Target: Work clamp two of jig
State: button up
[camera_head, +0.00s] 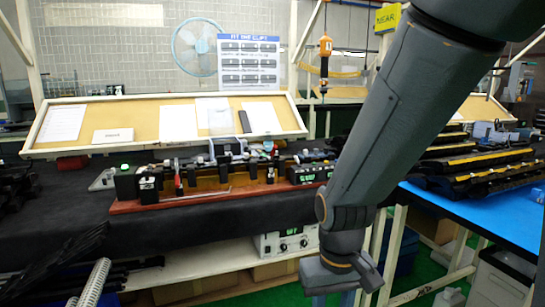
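The jig (215,196) is a long, low fixture with a reddish-brown base on the dark-covered bench, left of my arm. Dark blocks and small upright clamps with red parts stand along it; one clamp (179,181) shows left of centre and another (270,174) towards the right. I cannot tell which is clamp two, or whether either is open or closed. A long dark trim piece seems to lie along the jig's top. My arm reaches down from the upper right, and its lower end is in front of the bench. No gripper fingers can be made out.
A tilted board (180,119) with papers stands behind the jig. A boxy device with a green display (310,174) sits at the jig's right end. Black-and-yellow trim parts (480,160) are stacked on a blue table (480,215) at right. A coiled hose (93,285) is at lower left.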

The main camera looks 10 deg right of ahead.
aim_at(275, 146)
jog(key=u, duration=0.3)
jog(key=k, duration=0.15)
jog(key=z, duration=1)
jog(key=i, duration=0.65)
